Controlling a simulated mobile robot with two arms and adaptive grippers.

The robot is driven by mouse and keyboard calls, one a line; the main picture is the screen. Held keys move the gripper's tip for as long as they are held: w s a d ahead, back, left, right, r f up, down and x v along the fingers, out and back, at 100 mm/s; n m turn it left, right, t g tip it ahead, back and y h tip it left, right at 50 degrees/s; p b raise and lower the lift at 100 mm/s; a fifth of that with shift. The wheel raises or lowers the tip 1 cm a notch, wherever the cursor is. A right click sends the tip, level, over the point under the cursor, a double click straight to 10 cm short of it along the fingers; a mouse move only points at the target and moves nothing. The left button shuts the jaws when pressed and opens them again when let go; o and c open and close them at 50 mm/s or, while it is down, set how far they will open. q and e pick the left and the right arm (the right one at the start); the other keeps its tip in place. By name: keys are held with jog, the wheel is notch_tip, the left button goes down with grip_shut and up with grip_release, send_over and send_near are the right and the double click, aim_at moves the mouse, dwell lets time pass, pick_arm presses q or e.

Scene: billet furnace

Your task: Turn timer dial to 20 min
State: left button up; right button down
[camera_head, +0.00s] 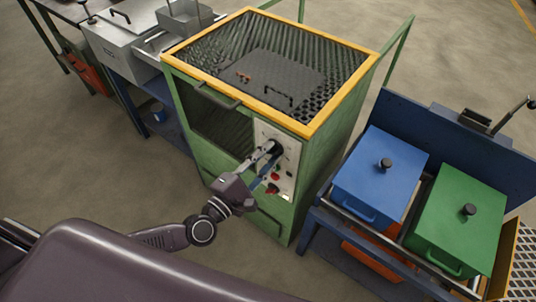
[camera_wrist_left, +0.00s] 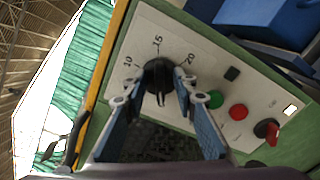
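The black timer dial (camera_wrist_left: 158,74) sits on a pale control panel (camera_wrist_left: 205,62) marked 10, 15 and 20. In the left wrist view, the 15 is above the dial and the 20 to its upper right. A thin light mark shows on the dial's lower part; I cannot tell which value is set. My left gripper (camera_wrist_left: 151,98) is open, its blue-grey fingers spread to either side of the dial. I cannot tell whether the right finger touches it. In the head view, my left gripper (camera_head: 268,160) reaches the panel and partly covers the dial (camera_head: 277,147). My right gripper is not seen.
A green button (camera_wrist_left: 215,99), a red button (camera_wrist_left: 238,112) and a red switch (camera_wrist_left: 267,130) sit beside the dial. The panel is on a green furnace (camera_head: 330,150) with a yellow rim. A blue bin (camera_head: 375,180) and a green bin (camera_head: 455,225) stand to the right.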

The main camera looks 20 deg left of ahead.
pick_arm(q)
jog(key=shift+c, duration=0.4)
jog(key=c, duration=0.5)
grip_shut()
